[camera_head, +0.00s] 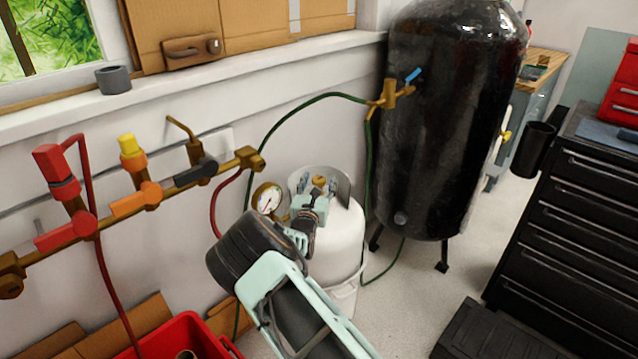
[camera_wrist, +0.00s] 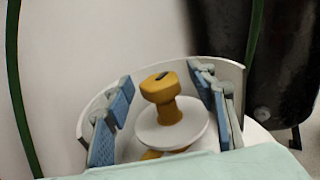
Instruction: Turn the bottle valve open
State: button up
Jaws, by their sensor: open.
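The white gas bottle (camera_head: 340,243) stands upright on the floor by the wall, partly hidden behind my arm. Its brass valve knob (camera_head: 319,181) sits on top inside the bottle's collar. In the wrist view the yellow knob (camera_wrist: 160,87) rises from a pale round disc (camera_wrist: 171,127). My gripper (camera_head: 311,196) is at the top of the bottle. In the wrist view its open blue-padded fingers (camera_wrist: 164,112) stand on either side of the knob, with a visible gap on each side. The white collar (camera_wrist: 232,69) curves behind the knob and fingers.
A pressure gauge (camera_head: 267,198) is left of the bottle top, close to my gripper. Green hoses (camera_head: 300,103) run by the bottle. A large black tank (camera_head: 440,125) stands right behind it. A brass manifold (camera_head: 120,207) is on the left wall. A black drawer cabinet (camera_head: 575,225) is at right.

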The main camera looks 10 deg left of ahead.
jog(key=shift+w, duration=0.25)
jog(key=c, duration=1.2)
jog(key=shift+o, duration=0.2)
